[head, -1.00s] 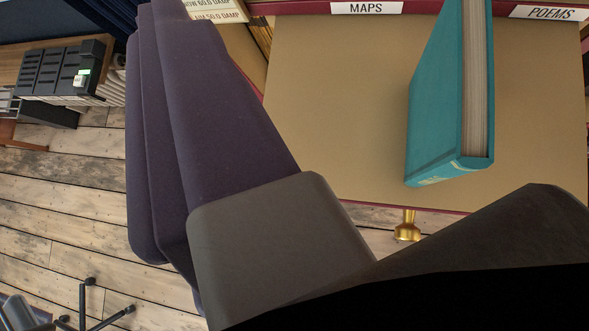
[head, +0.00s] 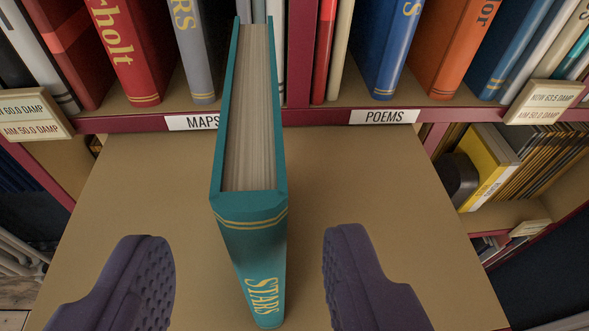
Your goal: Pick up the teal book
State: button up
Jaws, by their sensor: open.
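The teal book (head: 252,225) stands upright on a tan pull-out board (head: 400,210) in the head view, with its page block facing up and its spine toward me. The spine reads "STARS" in gold. My gripper (head: 245,285) is open, with one purple padded finger left of the spine and the other to its right. There is a visible gap between each finger and the book in the picture. I cannot tell the exact depth between the fingertips and the book.
Behind the board, a shelf holds several upright books, including a red one (head: 128,50), a blue one (head: 388,45) and an orange one (head: 455,50). The red shelf edge (head: 285,122) carries "MAPS" and "POEMS" labels (head: 384,117). The board is otherwise clear.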

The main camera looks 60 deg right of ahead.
jog(key=x, duration=0.2)
jog(key=b+x, duration=0.1)
jog(key=x, duration=0.4)
jog(key=shift+s+f+b, duration=0.15)
jog(key=shift+f+b, duration=0.15)
jog(key=shift+f, duration=0.05)
grip_shut()
